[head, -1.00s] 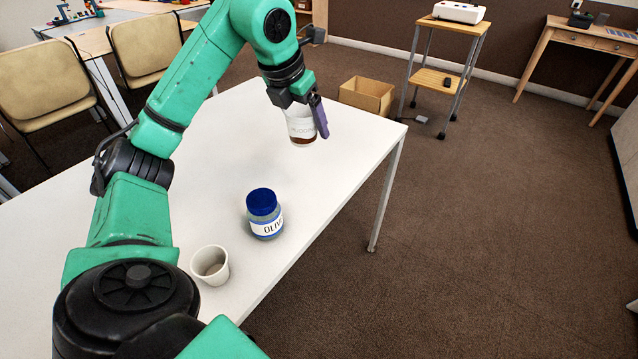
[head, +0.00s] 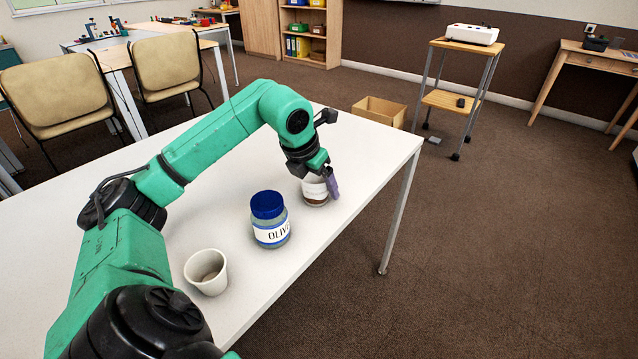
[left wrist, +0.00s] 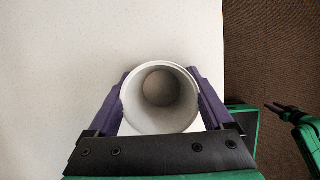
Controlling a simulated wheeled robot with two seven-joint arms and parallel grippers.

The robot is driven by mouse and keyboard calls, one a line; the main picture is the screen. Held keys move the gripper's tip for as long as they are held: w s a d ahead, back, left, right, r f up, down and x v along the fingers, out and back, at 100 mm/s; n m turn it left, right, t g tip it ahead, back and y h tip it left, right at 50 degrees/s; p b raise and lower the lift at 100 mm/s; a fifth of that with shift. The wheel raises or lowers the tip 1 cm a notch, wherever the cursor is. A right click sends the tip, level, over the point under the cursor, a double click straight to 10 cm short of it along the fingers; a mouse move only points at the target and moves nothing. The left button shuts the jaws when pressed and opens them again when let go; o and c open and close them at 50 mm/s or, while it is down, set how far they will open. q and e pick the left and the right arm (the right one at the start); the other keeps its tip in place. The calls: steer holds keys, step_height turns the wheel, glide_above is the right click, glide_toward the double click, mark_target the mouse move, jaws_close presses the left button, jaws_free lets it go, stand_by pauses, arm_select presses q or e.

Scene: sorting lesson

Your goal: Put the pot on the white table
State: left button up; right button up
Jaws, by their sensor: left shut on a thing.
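My left gripper (head: 322,180) is shut on a white pot (head: 315,197) with a brown lower part. The pot is upright near the right edge of the white table (head: 370,150), at or just above its top; I cannot tell whether it touches. In the left wrist view the two purple fingers (left wrist: 160,104) grip the pot's sides, and its round open mouth (left wrist: 133,115) faces the camera. The pot looks empty inside.
A blue-lidded olive jar (head: 270,222) stands on the table in front of the held pot. An empty white cup (head: 205,275) stands nearer the front edge. A cardboard box (head: 380,112) is on the floor beyond the table. The tabletop left of the jar is partly behind my arm.

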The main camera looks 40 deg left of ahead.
arm_select(q)
steer(key=o, duration=1.1)
steer(key=shift+c, duration=0.2)
steer(key=shift+r, duration=0.1)
arm_select(e)
steer(key=shift+r, duration=0.1)
arm_select(q)
steer(key=shift+r, duration=0.4)
steer(key=p+v, duration=0.2)
steer(key=v, duration=0.8)
steer(key=shift+s+r+p, duration=0.15)
steer(key=shift+r+p, duration=0.1)
steer(key=shift+p, duration=0.05)
steer(key=shift+s+r, duration=0.2)
steer(key=shift+r, duration=0.15)
arm_select(e)
steer(key=shift+s+d+f, duration=0.3)
steer(key=shift+s+f, duration=0.55)
steer(key=shift+s, duration=0.15)
steer(key=shift+s+d+f, duration=0.25)
steer(key=shift+s+f, duration=0.55)
steer(key=shift+s, duration=0.2)
